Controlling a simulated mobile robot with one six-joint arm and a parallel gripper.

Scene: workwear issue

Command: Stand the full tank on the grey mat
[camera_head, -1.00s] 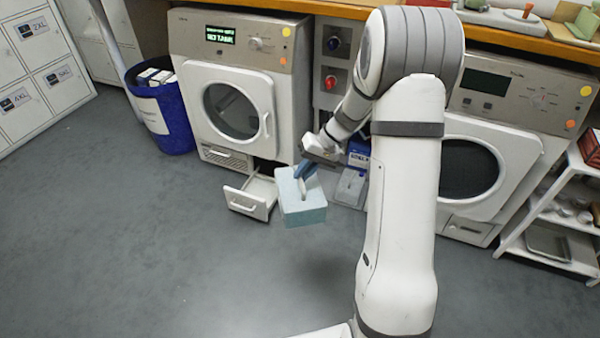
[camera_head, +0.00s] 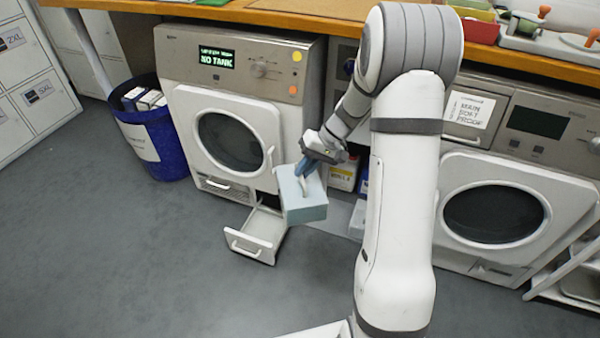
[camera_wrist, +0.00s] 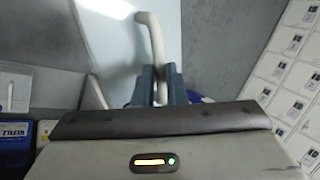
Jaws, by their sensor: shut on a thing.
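The tank is a pale blue box (camera_head: 305,208) with a white handle, which also shows in the wrist view (camera_wrist: 152,35). My gripper (camera_head: 305,168) is shut on the handle from above, its blue fingers on both sides of it in the wrist view (camera_wrist: 160,85). The tank hangs upright or nearly so, in front of the left dryer and beside its pulled-out drawer (camera_head: 256,238). A light grey strip (camera_head: 335,212) on the floor to the tank's right may be the grey mat. It is partly hidden by the tank and my arm.
The left dryer (camera_head: 235,140) displays "NO TANK". A second dryer (camera_head: 495,205) stands to the right. Bottles (camera_head: 343,175) stand in the gap between them, partly hidden by my arm. A blue bin (camera_head: 155,140) stands at the left. The grey floor in front is clear.

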